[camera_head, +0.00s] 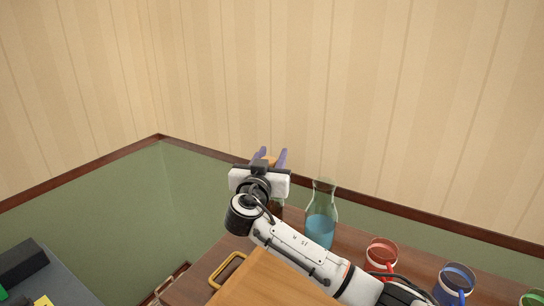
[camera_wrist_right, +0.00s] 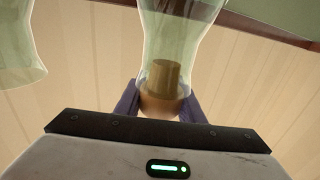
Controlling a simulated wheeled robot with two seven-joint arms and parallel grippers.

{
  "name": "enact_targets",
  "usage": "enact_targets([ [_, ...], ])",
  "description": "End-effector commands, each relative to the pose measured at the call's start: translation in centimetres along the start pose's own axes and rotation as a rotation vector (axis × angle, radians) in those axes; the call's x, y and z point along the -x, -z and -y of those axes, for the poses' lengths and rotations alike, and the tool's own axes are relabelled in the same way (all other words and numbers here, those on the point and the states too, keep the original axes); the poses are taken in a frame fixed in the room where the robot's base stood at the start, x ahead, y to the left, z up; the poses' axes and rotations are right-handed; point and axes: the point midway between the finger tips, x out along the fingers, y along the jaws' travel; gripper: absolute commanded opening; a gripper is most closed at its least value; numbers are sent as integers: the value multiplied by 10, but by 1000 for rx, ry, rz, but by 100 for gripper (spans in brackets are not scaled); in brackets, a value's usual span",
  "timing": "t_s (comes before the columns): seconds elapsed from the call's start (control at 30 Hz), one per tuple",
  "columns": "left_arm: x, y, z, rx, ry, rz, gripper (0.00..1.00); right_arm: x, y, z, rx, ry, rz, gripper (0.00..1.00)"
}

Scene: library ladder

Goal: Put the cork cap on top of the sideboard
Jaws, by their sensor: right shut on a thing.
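The cork cap (camera_wrist_right: 160,104) has a round tan head and a narrower stem. My right gripper (camera_head: 270,156) is shut on its head, with one purple finger on each side; the gripper also shows in the wrist view (camera_wrist_right: 160,108). The stem shows through the clear neck of a glass carafe (camera_wrist_right: 180,35); I cannot tell how deep it sits. In the head view the cap (camera_head: 268,160) shows between the fingertips, and my wrist hides most of that carafe. The sideboard (camera_head: 210,262) has a dark brown wooden top. My left gripper is not in view.
An uncapped carafe with blue liquid (camera_head: 321,228) stands right of my gripper. Red (camera_head: 382,252), blue (camera_head: 456,280) and green (camera_head: 533,298) mugs stand farther right. A lighter wooden piece (camera_head: 262,282) and a brass handle (camera_head: 227,270) are in front. Wall lies behind.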

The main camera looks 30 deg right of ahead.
Motion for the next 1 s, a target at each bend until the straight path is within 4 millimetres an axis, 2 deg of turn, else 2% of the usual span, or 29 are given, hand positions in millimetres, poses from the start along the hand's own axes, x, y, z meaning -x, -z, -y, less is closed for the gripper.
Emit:
enact_targets([
  [0.13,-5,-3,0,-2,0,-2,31,0,-6,0,-2,1,0,14],
  [0.17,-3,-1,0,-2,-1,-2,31,0,-3,0,-1,1,0,40],
  [0.23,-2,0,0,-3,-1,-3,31,0,-3,0,-1,1,0,52],
  [0.27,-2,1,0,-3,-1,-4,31,0,-3,0,-1,1,0,54],
  [0.57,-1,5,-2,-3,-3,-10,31,0,-2,0,0,0,0,54],
  [0.7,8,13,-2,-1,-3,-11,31,0,2,0,3,0,-2,54],
  [0.77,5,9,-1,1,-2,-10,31,11,-4,2,-1,5,2,54],
  [1.0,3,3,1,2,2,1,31,63,-5,1,-3,4,3,54],
])
